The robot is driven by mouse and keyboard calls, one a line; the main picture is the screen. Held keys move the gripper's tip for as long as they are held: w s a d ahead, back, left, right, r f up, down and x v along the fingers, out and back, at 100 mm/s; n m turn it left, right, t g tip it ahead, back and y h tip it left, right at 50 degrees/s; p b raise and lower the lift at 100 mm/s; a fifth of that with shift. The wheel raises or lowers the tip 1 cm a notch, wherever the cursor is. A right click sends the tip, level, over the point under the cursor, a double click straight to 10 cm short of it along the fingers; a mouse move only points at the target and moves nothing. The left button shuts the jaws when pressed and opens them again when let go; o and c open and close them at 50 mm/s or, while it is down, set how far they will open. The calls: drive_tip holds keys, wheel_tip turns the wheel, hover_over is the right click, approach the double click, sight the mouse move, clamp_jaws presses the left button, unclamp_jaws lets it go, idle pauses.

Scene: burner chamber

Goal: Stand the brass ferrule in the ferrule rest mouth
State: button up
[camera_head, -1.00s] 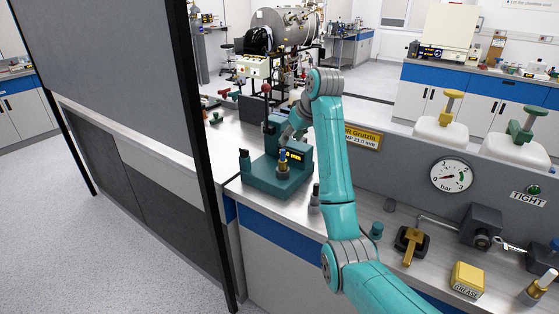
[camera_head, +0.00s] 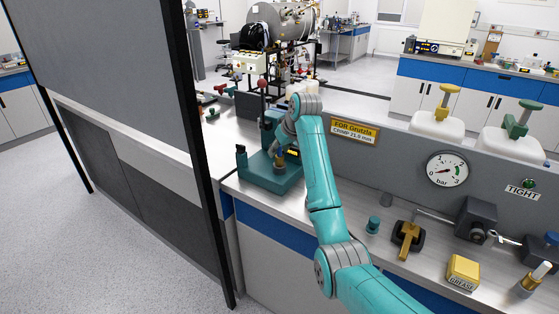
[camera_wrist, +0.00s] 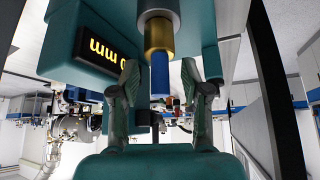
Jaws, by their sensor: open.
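A brass ferrule-like ring (camera_wrist: 158,38) shows in the wrist view, between a grey cylinder and a blue rod (camera_wrist: 160,75). The same brass piece (camera_head: 279,162) seems to stand on the teal machine (camera_head: 266,180) in the head view, small and partly covered by my arm. My gripper (camera_wrist: 165,85) is open, with one finger on each side of the blue rod. I cannot tell whether either finger touches it. In the head view my gripper is mostly hidden behind my wrist. I cannot surely make out the ferrule rest mouth.
Right along the bench are a teal knob (camera_head: 373,225), a yellow-handled valve (camera_head: 406,238), a yellow grease block (camera_head: 463,271) and a brass-and-white piece (camera_head: 532,279) in a holder. A grey panel with a gauge (camera_head: 447,169) stands behind. A dark partition (camera_head: 110,80) stands left.

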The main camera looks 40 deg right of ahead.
clamp_jaws()
wheel_tip(320, 180, up, 10)
drive_tip(key=shift+r, duration=0.1)
idle(0.5)
drive_tip(key=c, duration=0.7)
unclamp_jaws()
clamp_jaws()
